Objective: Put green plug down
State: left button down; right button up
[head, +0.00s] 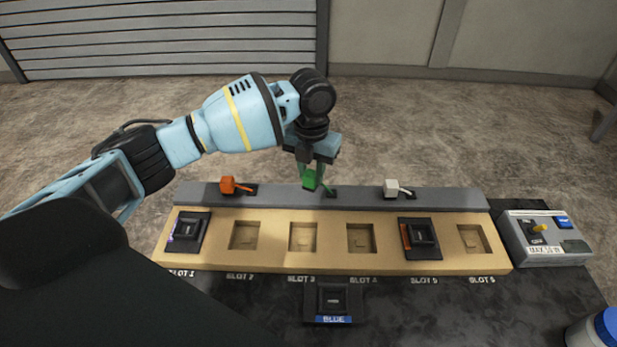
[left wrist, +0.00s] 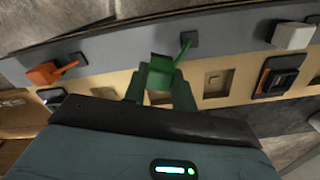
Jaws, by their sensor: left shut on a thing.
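The green plug (head: 310,179) is held between the fingers of my left gripper (head: 312,174), over the grey strip (head: 440,199) at the back of the console. A green lead runs from the plug to a dark socket (head: 331,191) in the strip. In the left wrist view the green plug (left wrist: 160,68) sits between the green-looking fingertips of the left gripper (left wrist: 160,88). Whether the plug touches the strip is hard to tell. My right gripper is not in view.
An orange plug (head: 228,185) and a white plug (head: 391,187) rest on the strip. The tan board (head: 275,258) has slots; slots 1 and 5 hold dark modules (head: 421,236). A blue-labelled module (head: 333,302) lies in front. A grey switch box (head: 540,240) stands right.

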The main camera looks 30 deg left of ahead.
aim_at(308, 169)
pick_arm(q)
jog(key=shift+w+a, duration=0.15)
jog(key=shift+a, duration=0.05)
jog(key=f, duration=0.3)
jog(key=shift+w+a, duration=0.2)
jog(key=shift+a, duration=0.15)
jog(key=shift+f, duration=0.3)
jog(key=shift+f, duration=0.1)
jog(key=c, duration=1.1)
grip_release()
jog(key=shift+c, duration=0.2)
notch_tip(308, 169, up, 12)
jog(key=shift+r, duration=0.1)
